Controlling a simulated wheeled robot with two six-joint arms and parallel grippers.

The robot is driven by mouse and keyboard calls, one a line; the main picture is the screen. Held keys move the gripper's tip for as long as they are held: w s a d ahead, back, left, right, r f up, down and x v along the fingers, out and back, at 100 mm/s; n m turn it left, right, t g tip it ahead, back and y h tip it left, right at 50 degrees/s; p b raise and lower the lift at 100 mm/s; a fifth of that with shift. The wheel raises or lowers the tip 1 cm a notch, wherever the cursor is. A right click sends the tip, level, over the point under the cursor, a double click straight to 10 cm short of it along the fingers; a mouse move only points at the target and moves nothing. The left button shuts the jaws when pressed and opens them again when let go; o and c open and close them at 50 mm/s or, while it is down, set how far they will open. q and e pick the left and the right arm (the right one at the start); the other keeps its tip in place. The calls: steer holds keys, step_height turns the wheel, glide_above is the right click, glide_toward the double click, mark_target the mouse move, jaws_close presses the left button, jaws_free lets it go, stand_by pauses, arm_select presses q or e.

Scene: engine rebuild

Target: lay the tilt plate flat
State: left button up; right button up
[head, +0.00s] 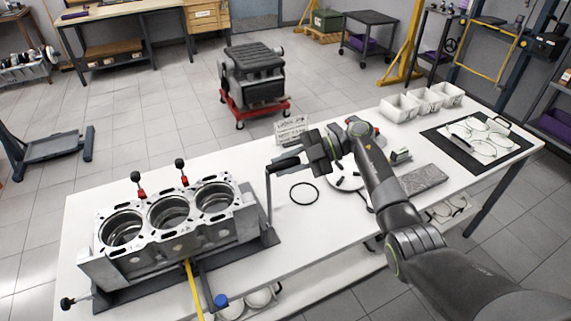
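The tilt plate (268,238) is the dark plate under the grey engine block (165,225), on the left part of the white table. Most of it is hidden by the block, and I cannot tell its exact angle. A thin upright crank or lever (269,200) rises at its right end, with a dark grip at the top. My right gripper (289,163) is at that grip, its arm reaching in from the right. Fingers and grip look alike dark here, so I cannot tell whether they close on it. My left gripper is not in view.
A black ring (304,193) lies right of the lever. White bins (422,101), a grey slab (423,180) and a black mat (447,144) with rings occupy the table's right part. Red-black knobs stand behind the block. A yellow bar (192,288) is at its front.

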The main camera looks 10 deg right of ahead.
steer(key=o, duration=0.4)
steer(key=shift+w, duration=0.2)
steer(key=shift+o, duration=0.2)
steer(key=b+v, duration=0.6)
steer(key=v, duration=1.1)
steer(key=shift+w+d+r, duration=0.1)
steer(key=shift+d, duration=0.05)
